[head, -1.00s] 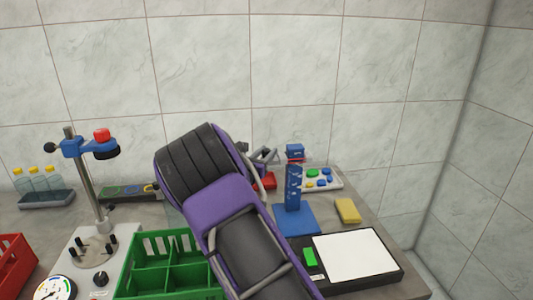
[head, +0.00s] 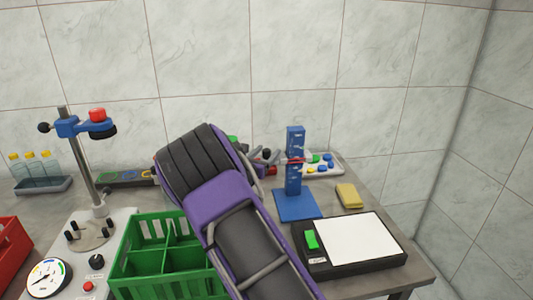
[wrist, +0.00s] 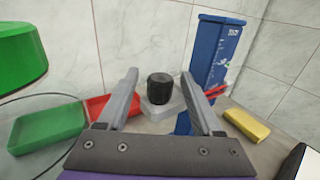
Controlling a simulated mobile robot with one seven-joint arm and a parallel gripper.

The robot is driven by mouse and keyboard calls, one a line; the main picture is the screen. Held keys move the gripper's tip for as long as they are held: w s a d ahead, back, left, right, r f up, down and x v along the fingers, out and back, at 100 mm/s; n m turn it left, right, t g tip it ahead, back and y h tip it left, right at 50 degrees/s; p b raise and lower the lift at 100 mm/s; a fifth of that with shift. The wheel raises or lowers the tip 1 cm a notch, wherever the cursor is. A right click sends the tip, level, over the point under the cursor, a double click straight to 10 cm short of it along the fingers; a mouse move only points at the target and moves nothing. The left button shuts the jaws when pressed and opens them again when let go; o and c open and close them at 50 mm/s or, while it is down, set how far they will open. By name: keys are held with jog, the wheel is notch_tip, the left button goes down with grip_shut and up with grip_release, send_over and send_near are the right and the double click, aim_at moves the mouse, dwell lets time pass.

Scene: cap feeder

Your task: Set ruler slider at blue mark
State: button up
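The ruler is a tall blue post (head: 294,180) with white marks on a blue base (head: 297,206), right of my arm in the head view. A thin red piece crosses it in the upper half; it shows as a red pointer (wrist: 217,91) beside the post in the wrist view (wrist: 207,50). My gripper (wrist: 160,74) is open with nothing held. Its right finger is in front of the post's left side, near the red piece; I cannot tell if they touch. In the head view my arm hides much of the gripper. I cannot make out a blue mark.
A black knob (wrist: 160,88) on a pale base stands beyond my fingers. Red (wrist: 98,107) and green trays (wrist: 47,128) lie left. A yellow block (head: 348,195) and a white-topped black device (head: 362,239) stand right. A green divided crate (head: 150,262) is left of my arm.

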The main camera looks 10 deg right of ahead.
jog(key=p+v, duration=0.1)
jog(key=v, duration=1.6)
jog(key=shift+s, duration=0.2)
jog(key=shift+a, duration=0.15)
dwell(1.2)
